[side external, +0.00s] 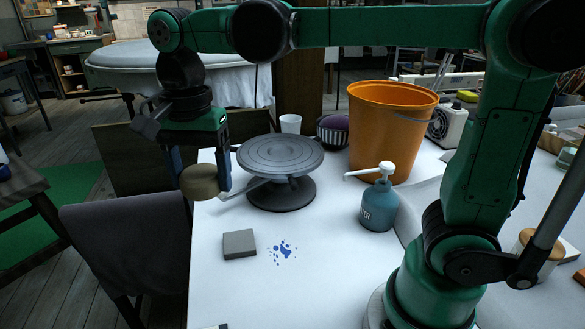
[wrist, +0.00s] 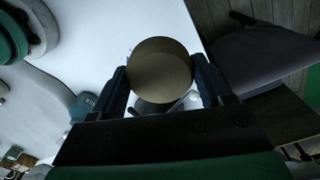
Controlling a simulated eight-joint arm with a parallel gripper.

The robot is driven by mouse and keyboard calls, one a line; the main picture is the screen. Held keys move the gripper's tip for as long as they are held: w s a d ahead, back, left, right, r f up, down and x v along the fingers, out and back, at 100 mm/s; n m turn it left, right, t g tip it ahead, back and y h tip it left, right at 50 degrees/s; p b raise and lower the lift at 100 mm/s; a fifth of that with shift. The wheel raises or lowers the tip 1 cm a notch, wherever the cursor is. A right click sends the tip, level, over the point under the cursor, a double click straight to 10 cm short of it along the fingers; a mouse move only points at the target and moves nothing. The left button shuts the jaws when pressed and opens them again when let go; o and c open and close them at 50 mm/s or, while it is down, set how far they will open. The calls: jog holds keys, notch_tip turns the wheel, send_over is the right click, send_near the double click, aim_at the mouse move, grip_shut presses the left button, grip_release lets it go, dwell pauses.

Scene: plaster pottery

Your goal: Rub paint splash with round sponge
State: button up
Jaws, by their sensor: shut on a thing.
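The round sponge (side external: 199,182) is tan and disc-like. My gripper (side external: 200,178) is shut on it and holds it in the air by the left edge of the table, left of the grey turntable. In the wrist view the sponge (wrist: 160,72) sits between the two fingers (wrist: 162,85) and hides much of what is below. The paint splash (side external: 283,251) is a cluster of blue spots on the white table, to the right of and below the sponge in the side view. The sponge is well apart from it.
A grey square block (side external: 239,244) lies just left of the splash. A grey turntable (side external: 281,158), a blue pump bottle (side external: 379,205), an orange bucket (side external: 389,130) and a white cup (side external: 290,124) stand on the table (side external: 325,275). A draped chair (side external: 125,245) is left of the table.

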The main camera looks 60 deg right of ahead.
jog(key=w+d+f+n, duration=0.1)
jog(key=d+f+n, duration=0.5)
jog(key=n, duration=2.1)
send_over(278, 236)
notch_tip(278, 236, down, 6)
jog(key=shift+f, duration=4)
jog(key=shift+s+a+r, duration=0.2)
jog(key=shift+s+a, duration=0.15)
jog(key=shift+c, duration=0.5)
jog(key=shift+s+a+f, duration=0.15)
jog(key=shift+s+a, duration=1.95)
jog(key=shift+a, duration=0.25)
jog(key=shift+w+d, duration=2.4)
jog(key=shift+d, duration=0.3)
notch_tip(278, 236, up, 8)
